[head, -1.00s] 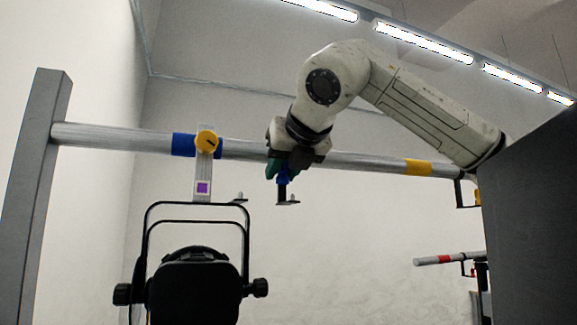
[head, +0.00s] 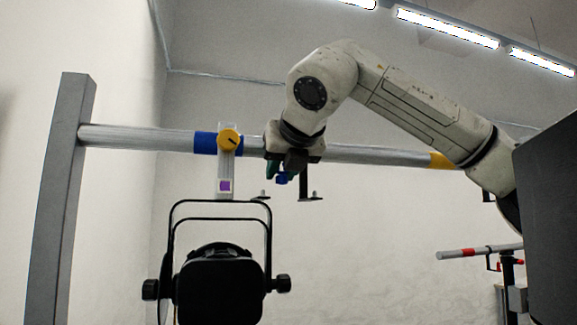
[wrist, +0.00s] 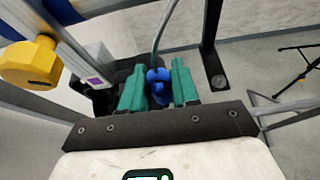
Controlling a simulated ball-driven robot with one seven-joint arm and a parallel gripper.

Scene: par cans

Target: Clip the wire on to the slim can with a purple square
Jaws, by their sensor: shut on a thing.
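The can (head: 218,285), black, hangs in a thin black yoke (head: 220,203) under the bar. Its pale clamp strap carries a purple square (head: 225,186) and a yellow knob (head: 229,139). The purple square (wrist: 95,81) and the yellow knob (wrist: 30,62) show at the left in the wrist view. My gripper (head: 281,172) is right of the strap, just below the bar and above the yoke's right side. Its green fingers (wrist: 158,88) are shut on a blue clip (wrist: 159,80), from which a thin grey-green wire (wrist: 160,35) runs up. The clip is apart from the yoke.
The grey bar (head: 110,137) runs from a grey post (head: 60,190), with blue and yellow bands. A dark bracket (head: 305,185) with a flat foot hangs close right of my gripper; it also shows in the wrist view (wrist: 211,40). A lower bar (head: 460,254) stands at right.

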